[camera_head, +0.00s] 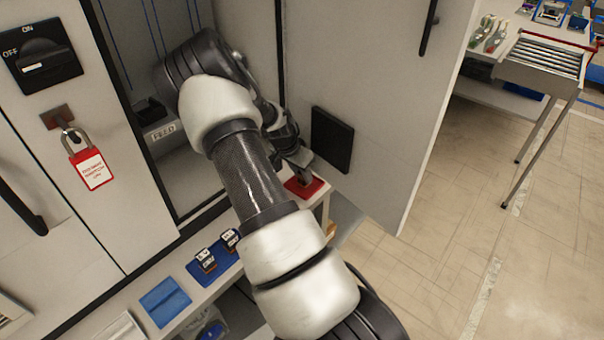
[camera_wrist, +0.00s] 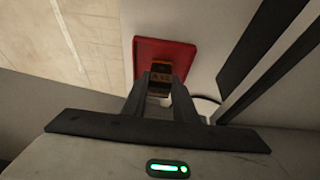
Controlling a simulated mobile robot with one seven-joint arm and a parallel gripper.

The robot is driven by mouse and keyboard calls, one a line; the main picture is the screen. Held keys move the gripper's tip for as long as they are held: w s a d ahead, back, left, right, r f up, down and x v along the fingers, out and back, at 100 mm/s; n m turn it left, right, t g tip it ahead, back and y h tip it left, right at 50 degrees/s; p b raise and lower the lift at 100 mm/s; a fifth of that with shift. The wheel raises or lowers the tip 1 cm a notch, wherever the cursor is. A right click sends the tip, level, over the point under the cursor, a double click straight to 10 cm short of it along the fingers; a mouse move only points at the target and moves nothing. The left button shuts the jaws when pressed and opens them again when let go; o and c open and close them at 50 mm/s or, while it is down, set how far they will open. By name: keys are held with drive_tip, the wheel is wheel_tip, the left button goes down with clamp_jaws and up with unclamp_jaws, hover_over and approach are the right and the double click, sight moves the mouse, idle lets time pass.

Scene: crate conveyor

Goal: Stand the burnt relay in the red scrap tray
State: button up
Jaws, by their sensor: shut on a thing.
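The red scrap tray (camera_head: 304,187) lies on the bench below the cabinet, at its right end. It also shows in the wrist view (camera_wrist: 180,52). My gripper (camera_head: 303,177) reaches down over the tray. In the wrist view my gripper (camera_wrist: 160,76) is shut on the burnt relay (camera_wrist: 161,70), a small dark block with an orange-brown label. The relay is over or in the tray; I cannot tell whether its base touches the tray floor. In the head view my fingers and arm mostly hide the relay.
Two relays (camera_head: 206,261) stand on a blue mat on the bench, left of my arm. A blue tray (camera_head: 165,302) lies further left. The open cabinet door (camera_head: 375,90) stands close right of my gripper. A padlock with a red tag (camera_head: 91,168) hangs on the left panel.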

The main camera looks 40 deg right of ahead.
drive_tip(key=shift+f, duration=0.25)
drive_tip(key=o, duration=1.1)
drive_tip(key=shift+r, duration=0.1)
